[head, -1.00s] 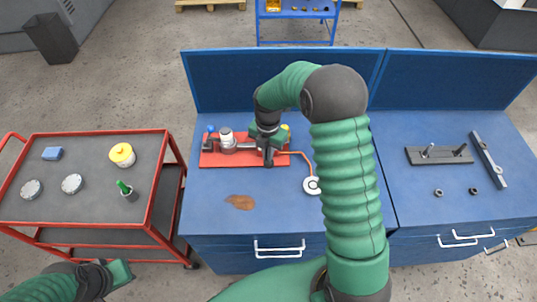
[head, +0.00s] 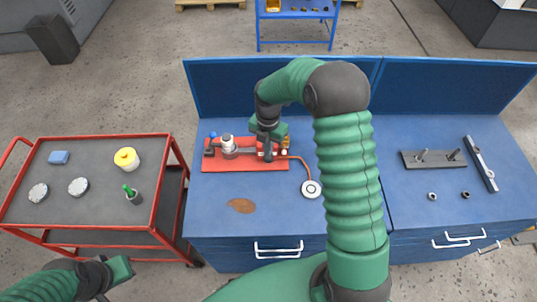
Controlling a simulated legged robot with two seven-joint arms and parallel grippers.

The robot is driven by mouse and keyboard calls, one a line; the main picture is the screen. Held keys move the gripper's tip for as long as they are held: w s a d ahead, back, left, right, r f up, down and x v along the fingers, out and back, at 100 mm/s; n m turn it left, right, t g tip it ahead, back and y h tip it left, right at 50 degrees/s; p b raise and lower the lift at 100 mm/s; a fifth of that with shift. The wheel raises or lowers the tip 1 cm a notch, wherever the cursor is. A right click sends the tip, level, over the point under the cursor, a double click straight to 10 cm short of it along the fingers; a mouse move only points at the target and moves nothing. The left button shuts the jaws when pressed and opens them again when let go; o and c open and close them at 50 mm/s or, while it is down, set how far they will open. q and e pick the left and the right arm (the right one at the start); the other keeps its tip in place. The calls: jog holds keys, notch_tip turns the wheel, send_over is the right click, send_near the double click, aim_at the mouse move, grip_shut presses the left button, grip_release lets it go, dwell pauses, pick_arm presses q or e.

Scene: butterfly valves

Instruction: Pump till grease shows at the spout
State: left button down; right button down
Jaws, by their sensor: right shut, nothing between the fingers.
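A grease pump (head: 228,145) with a pale upright cylinder and a grey horizontal bar is mounted on a red base plate (head: 240,165) on the blue bench. An orange hose (head: 308,168) runs from its right side to a round white piece (head: 311,189) with a dark ring. My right gripper (head: 267,153) is shut and empty at the right end of the bar, pointing down. I cannot tell whether it touches the bar. It hides part of the pump there. No grease at a spout can be made out. My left gripper (head: 105,290) is at the bottom left, partly cut off.
A brown patch (head: 241,205) marks the bench. A grey fixture (head: 433,160) and bar (head: 480,165) lie at right.

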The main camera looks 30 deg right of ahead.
jog(key=shift+s+a, duration=0.1)
jog(key=shift+a, duration=0.05)
notch_tip(320, 180, up, 6)
jog(key=p, duration=0.5)
jog(key=shift+r+p, duration=0.15)
jog(key=shift+p, duration=0.25)
jog(key=shift+f, duration=0.3)
